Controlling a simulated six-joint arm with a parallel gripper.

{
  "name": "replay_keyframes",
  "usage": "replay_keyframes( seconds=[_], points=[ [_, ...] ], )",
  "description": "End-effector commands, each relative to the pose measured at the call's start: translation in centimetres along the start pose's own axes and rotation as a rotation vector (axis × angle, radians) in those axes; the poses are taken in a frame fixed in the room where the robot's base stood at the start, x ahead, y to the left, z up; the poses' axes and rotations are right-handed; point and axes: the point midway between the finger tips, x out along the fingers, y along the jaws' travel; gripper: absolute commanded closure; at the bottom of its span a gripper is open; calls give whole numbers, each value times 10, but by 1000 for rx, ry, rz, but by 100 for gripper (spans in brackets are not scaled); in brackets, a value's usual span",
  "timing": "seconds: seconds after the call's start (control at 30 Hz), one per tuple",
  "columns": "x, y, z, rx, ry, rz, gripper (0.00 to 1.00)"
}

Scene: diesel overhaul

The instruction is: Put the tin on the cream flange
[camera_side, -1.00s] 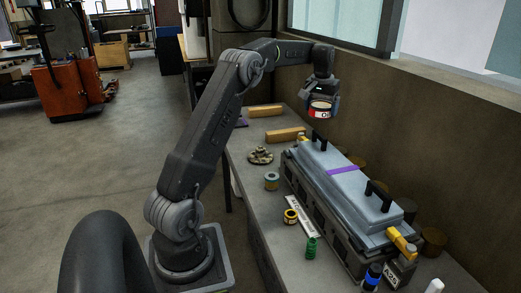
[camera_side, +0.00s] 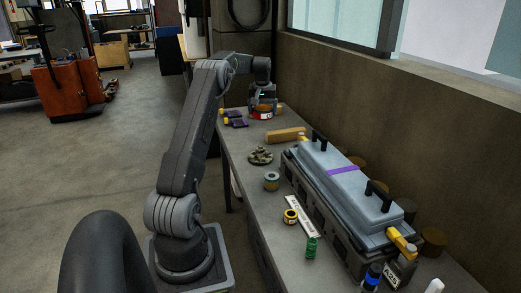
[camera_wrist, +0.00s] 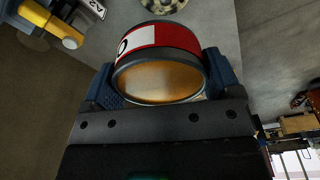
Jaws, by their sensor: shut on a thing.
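The tin, with a red and white band, is in my gripper (camera_side: 263,100) at the far end of the bench in the side view. The tin (camera_side: 262,114) shows below the jaws. In the wrist view, the tin (camera_wrist: 178,37) sits between the two blue fingers of my gripper (camera_wrist: 160,78), with its amber round face towards the camera. I cannot tell whether it touches anything beneath it. The cream flange (camera_side: 260,156), round with dark patches, lies on the bench nearer the side camera than the tin, apart from it.
A wooden block (camera_side: 285,135) lies beside the flange. Purple and yellow items (camera_side: 236,121) lie left of the tin. A long grey engine cover (camera_side: 345,180) with black handles fills the right side. A teal tin (camera_side: 271,181), a yellow tin (camera_side: 290,216) and a green item (camera_side: 311,247) stand along the bench.

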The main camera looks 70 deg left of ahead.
Motion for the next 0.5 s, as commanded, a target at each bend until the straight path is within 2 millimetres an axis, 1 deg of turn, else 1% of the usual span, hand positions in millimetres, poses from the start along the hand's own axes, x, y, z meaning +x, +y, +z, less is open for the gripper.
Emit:
replay_keyframes(
  seconds=[0.03, 0.2, 0.37, 0.5],
  points=[
    [13, 0, 2, 0, -2, 0, 56],
    [45, 0, 6, 0, 2, 1, 56],
    [63, 1, 9, 1, 3, 1, 56],
    [84, 0, 12, 1, 2, 1, 56]
  ],
)
